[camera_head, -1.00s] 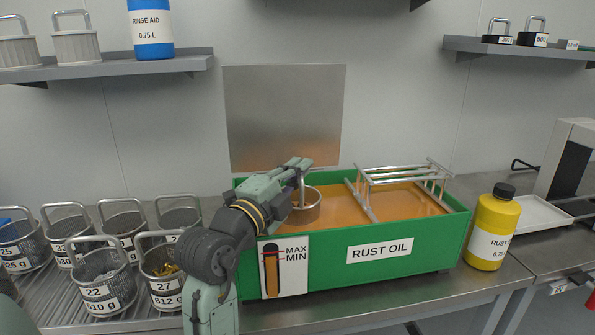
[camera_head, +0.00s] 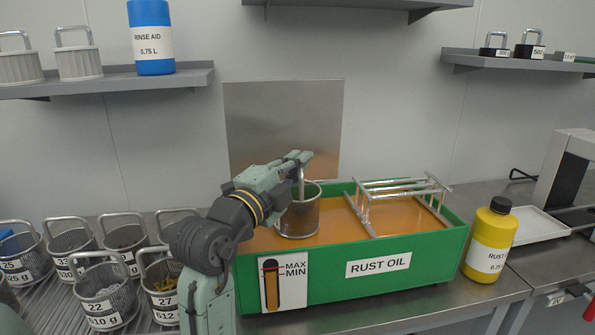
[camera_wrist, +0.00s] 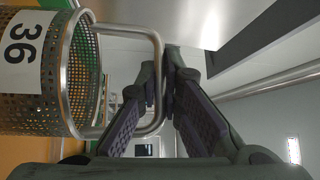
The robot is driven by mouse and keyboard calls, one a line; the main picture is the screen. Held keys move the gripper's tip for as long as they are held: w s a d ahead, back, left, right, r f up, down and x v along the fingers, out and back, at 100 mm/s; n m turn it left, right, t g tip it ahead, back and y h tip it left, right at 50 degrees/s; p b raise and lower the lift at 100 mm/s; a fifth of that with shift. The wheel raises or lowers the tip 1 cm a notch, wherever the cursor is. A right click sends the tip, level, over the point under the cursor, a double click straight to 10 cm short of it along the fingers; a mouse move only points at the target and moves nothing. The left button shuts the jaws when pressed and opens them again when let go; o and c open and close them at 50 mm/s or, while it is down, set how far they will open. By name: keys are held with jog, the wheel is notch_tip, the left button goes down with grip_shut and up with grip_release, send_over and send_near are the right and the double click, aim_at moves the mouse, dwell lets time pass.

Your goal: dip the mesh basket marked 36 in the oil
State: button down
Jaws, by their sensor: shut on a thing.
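The mesh basket marked 36 (camera_head: 299,217) hangs upright by its handle from my gripper (camera_head: 299,160), at the left end of the green oil tank (camera_head: 330,284). My gripper is shut on the handle. Most of the basket's wall shows above the orange oil (camera_head: 393,214); I cannot tell whether its bottom still touches the oil. In the wrist view the basket (camera_wrist: 86,85) is at the left with its "36" label (camera_wrist: 20,45), and the fingers (camera_wrist: 163,85) close on the handle bar. What the basket holds is hidden.
A metal rack (camera_head: 402,187) stands over the tank's right part. A yellow bottle (camera_head: 490,240) is right of the tank, and a white tray (camera_head: 537,224) lies beyond it. Several other mesh baskets, including one marked 22 (camera_head: 103,290), stand at the left. Shelves (camera_head: 110,83) hang above.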

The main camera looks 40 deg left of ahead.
notch_tip(320, 180, up, 11)
jog(key=p, duration=0.5)
dwell(0.6)
